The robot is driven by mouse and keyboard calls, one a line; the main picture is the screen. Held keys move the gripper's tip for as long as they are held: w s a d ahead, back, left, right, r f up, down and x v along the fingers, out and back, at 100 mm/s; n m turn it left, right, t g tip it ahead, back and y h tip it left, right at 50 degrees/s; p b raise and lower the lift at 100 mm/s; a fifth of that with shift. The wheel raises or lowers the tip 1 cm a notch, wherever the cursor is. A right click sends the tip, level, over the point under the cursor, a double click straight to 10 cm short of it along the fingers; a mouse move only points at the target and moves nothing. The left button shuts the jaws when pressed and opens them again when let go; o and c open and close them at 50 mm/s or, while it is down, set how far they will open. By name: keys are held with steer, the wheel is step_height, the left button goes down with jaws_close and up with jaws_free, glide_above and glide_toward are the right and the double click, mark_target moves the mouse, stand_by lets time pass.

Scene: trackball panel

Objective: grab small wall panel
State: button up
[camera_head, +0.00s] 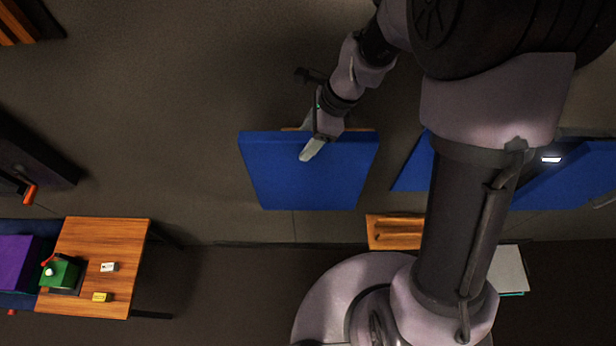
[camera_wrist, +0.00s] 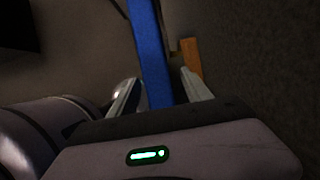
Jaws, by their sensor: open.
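A blue panel (camera_head: 310,180), which looks like the small wall panel, stands below my arm in the head view. My gripper (camera_head: 309,136) is at its top edge, with one finger over the near blue face and the other partly hidden behind the edge. In the wrist view the panel (camera_wrist: 152,50) shows as a narrow blue strip running between the two open fingers of my gripper (camera_wrist: 158,82). Gaps show on both sides of the strip, wider on the right. An orange-brown wooden piece (camera_wrist: 191,58) is behind the right finger.
More blue panels (camera_head: 568,178) stand at the right, partly hidden by my arm. A wooden table (camera_head: 125,245) at lower left holds a green box (camera_head: 62,272) with a white ball and two small blocks. A wooden piece (camera_head: 395,232) lies below the panel. Floor left of the panel is clear.

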steer(key=shift+s+d+r, duration=0.1)
steer(key=shift+s, duration=0.05)
steer(key=shift+f, duration=0.25)
steer(key=shift+r, duration=0.1)
jaws_close()
stand_by(1.2)
